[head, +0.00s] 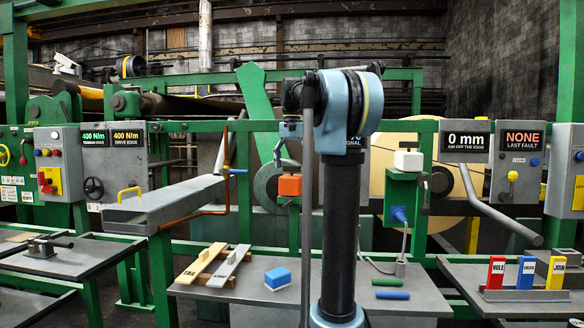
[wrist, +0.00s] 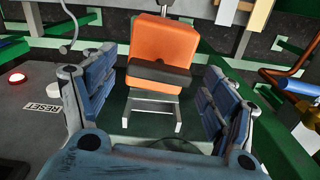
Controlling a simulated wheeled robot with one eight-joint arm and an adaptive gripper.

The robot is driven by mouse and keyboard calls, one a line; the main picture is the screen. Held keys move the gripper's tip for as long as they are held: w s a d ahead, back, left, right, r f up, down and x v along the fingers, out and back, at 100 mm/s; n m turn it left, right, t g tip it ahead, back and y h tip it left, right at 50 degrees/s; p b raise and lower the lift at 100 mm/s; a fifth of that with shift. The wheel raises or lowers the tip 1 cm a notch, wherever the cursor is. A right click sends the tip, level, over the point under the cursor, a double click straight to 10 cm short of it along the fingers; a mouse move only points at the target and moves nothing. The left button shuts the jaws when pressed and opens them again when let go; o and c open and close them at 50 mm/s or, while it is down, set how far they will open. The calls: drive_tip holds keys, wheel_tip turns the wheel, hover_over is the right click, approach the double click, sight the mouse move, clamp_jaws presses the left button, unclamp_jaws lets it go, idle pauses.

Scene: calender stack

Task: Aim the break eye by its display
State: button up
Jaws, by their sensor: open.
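An orange box-shaped unit (head: 290,185) hangs left of my arm in the head view; I take it for the break eye, but no label on it is readable. In the wrist view the orange unit (wrist: 160,48) has a dark bar across its face and a grey bracket below. My gripper (wrist: 155,85) is open, its blue-grey fingers to either side of the unit in the picture; contact cannot be told. A display ending in "SIGNAL" (head: 355,144) is mostly hidden behind my arm, so its value is unreadable. Another display (head: 465,141) reads "0 mm, aim off the edge".
A white-capped green unit (head: 405,180) hangs right of my arm. A grey lever (head: 500,208) and a tray-like arm (head: 165,203) stick out towards me. A table (head: 240,290) holds a blue block (head: 278,279). A RESET panel (wrist: 40,107) lies left in the wrist view.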

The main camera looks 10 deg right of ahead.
drive_tip(key=shift+f, duration=0.2)
drive_tip(key=shift+c, duration=0.3)
drive_tip(key=c, duration=1)
drive_tip(key=shift+n, duration=1.2)
